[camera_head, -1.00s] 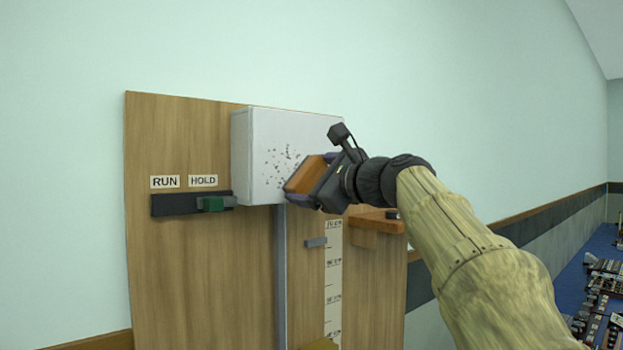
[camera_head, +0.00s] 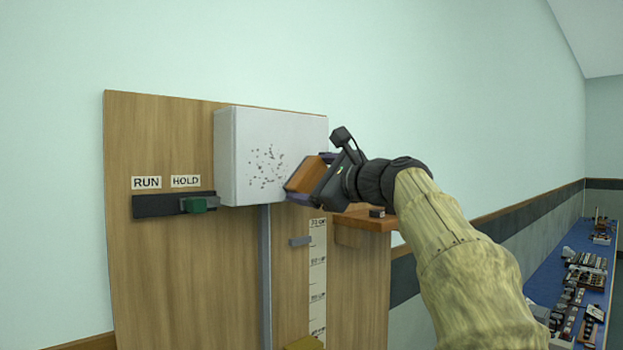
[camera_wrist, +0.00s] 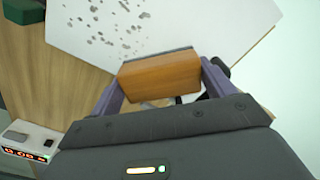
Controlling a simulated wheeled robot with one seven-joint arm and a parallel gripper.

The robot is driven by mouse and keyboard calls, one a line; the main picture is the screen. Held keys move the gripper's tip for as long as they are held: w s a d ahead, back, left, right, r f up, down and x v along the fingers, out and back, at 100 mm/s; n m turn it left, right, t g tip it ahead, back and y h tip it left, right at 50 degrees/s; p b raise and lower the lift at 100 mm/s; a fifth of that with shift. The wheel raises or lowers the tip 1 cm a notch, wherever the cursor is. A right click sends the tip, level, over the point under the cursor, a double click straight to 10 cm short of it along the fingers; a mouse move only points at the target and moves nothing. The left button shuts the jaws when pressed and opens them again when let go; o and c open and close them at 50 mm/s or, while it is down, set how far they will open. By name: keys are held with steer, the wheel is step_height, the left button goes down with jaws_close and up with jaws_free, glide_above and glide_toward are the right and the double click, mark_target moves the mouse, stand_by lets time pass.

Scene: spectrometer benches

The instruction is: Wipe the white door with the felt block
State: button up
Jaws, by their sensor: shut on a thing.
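The white door (camera_head: 285,135) is the front of a box on the wooden board. Dark specks (camera_head: 268,166) cover its middle and also show in the wrist view (camera_wrist: 118,20). My gripper (camera_head: 313,182) is shut on the felt block (camera_head: 306,178), which has an orange-brown wooden body; in the wrist view the block (camera_wrist: 158,77) sits between the two purple-grey fingers. A thin dark layer shows along its far edge. The block is by the door's lower right part, right of the specks. I cannot tell whether it touches the door.
The wooden board (camera_head: 160,270) carries a RUN/HOLD slider with a green knob (camera_head: 199,205), a vertical rail (camera_head: 265,270) with a grey tab, and a scale strip (camera_head: 318,275). A small wooden shelf (camera_head: 365,219) juts out below my gripper. A blue bench (camera_head: 560,255) with several items stands at right.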

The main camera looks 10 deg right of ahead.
mark_target(277, 170)
steer(key=shift+r+p, duration=0.9)
steer(key=shift+r, duration=0.05)
steer(key=shift+f, duration=0.1)
steer(key=shift+s+a, duration=0.15)
steer(key=shift+a, duration=0.1)
steer(key=shift+s+a+b, duration=0.2)
steer(key=shift+s+a, duration=0.3)
steer(key=shift+a, duration=0.25)
steer(key=shift+s+a+b, duration=0.15)
steer(key=shift+s+a, duration=0.3)
steer(key=shift+a, duration=0.25)
steer(key=shift+s+a, duration=0.45)
steer(key=shift+a, duration=0.2)
steer(key=shift+s+a, duration=0.7)
steer(key=shift+a, duration=0.3)
steer(key=shift+a, duration=0.1)
